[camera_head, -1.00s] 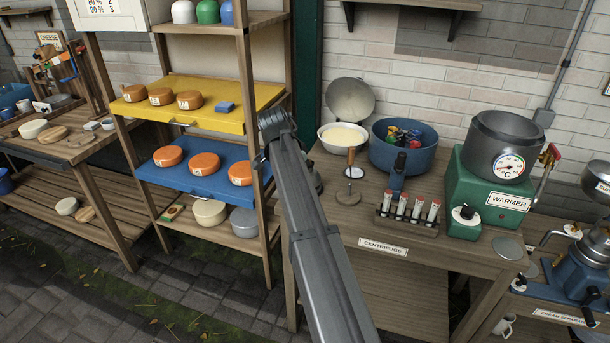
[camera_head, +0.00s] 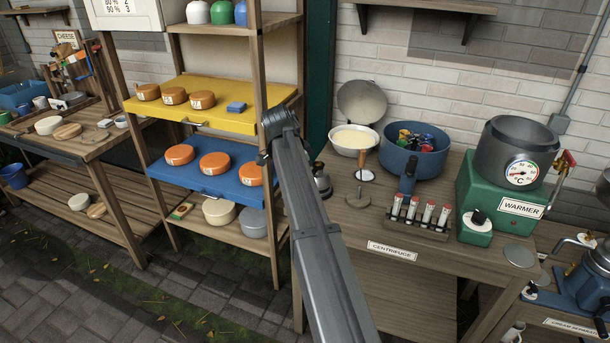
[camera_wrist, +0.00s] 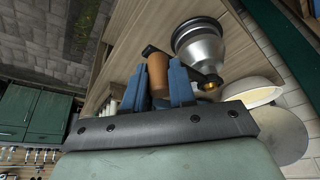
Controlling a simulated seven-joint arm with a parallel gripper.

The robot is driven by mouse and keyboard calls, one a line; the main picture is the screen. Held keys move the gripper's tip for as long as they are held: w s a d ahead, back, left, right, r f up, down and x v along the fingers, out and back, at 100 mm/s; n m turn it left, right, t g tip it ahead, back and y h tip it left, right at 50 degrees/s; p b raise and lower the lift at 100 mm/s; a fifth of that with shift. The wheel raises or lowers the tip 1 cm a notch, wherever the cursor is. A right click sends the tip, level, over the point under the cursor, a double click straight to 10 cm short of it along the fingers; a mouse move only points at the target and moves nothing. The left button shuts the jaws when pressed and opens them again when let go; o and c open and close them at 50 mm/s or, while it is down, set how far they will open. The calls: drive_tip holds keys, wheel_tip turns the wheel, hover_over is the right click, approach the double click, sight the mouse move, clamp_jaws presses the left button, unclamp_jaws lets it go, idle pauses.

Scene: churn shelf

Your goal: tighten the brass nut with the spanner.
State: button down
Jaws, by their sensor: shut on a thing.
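In the wrist view my gripper (camera_wrist: 158,70) has two blue fingers shut on a brown cylindrical handle, which I take to be the spanner's grip (camera_wrist: 158,76). A dark bar shows at the grip's top end and again to the right of the right finger; the finger hides the part between. Its right end lies close to a small brass piece, likely the nut (camera_wrist: 207,87), below a silver bell-shaped vessel (camera_wrist: 201,47). I cannot tell whether the bar is seated on the brass. In the head view, my arm hides the gripper and partly covers the silver vessel (camera_head: 322,180).
The wooden bench holds a cream-coloured bowl (camera_head: 354,138), a blue tub (camera_head: 412,165), a rack of tubes (camera_head: 405,228) and a green warmer (camera_head: 490,195). A shelf with cheeses on a yellow tray (camera_head: 215,112) and blue tray (camera_head: 200,184) stands close left of my arm.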

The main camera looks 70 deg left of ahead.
drive_tip(key=shift+n, duration=0.6)
drive_tip(key=shift+r, duration=0.15)
drive_tip(key=shift+r, duration=2.8)
drive_tip(key=shift+w+d+f+n+y, duration=0.3)
drive_tip(key=shift+f+n, duration=0.1)
drive_tip(key=shift+f, duration=0.2)
drive_tip(key=shift+w+d+f+n+y, duration=0.2)
drive_tip(key=shift+w+d+f+n, duration=0.15)
drive_tip(key=shift+f, duration=0.25)
drive_tip(key=shift+a+f, duration=0.1)
drive_tip(key=shift+f, duration=1.65)
idle(1.5)
